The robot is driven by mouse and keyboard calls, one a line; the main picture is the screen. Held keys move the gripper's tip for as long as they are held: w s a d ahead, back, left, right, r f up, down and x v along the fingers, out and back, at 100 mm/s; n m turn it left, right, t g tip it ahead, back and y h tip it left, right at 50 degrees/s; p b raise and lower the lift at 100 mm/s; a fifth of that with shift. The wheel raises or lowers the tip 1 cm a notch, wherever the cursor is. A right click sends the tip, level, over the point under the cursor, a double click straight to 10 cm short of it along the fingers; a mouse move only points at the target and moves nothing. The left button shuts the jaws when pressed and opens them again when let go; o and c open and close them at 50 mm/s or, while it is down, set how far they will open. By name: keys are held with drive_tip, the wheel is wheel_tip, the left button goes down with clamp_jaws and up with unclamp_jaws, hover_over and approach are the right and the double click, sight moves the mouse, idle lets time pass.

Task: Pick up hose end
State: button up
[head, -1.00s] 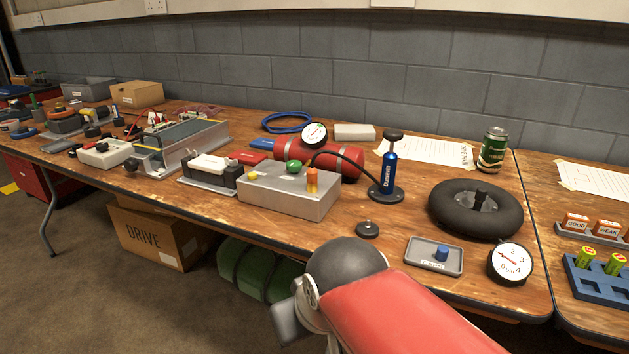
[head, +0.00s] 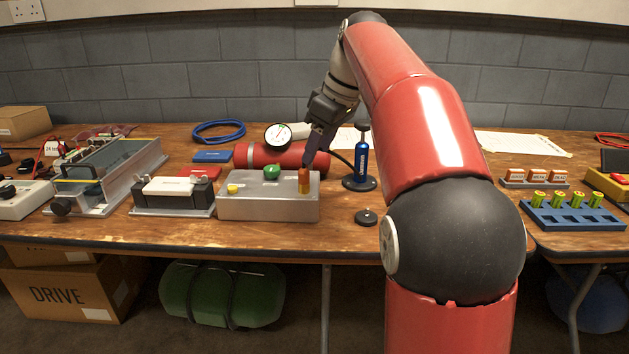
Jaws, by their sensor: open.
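The black hose (head: 343,160) curves from the blue pump (head: 361,158) leftward towards an orange upright piece (head: 304,182) on the right end of the grey metal box (head: 267,208). The hose end is hidden behind my gripper (head: 309,160), so I cannot tell how it sits on the orange piece. My gripper reaches down from the upper right, with its tips at the top of the orange piece. It is open; whether it touches the hose end is unclear.
A green knob (head: 271,172) and a yellow button (head: 233,189) are on the box. A red cylinder (head: 262,155) with a gauge (head: 278,136) lies behind it. A small black knob (head: 366,217) stands to the right. My arm hides much of the table's right part.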

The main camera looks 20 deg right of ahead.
sight(306, 169)
drive_tip(key=x, duration=0.2)
drive_tip(key=b+x, duration=0.1)
drive_tip(key=x, duration=0.4)
drive_tip(key=shift+s+a+f, duration=0.2)
drive_tip(key=shift+a, duration=0.2)
clamp_jaws()
drive_tip(key=shift+r, duration=0.1)
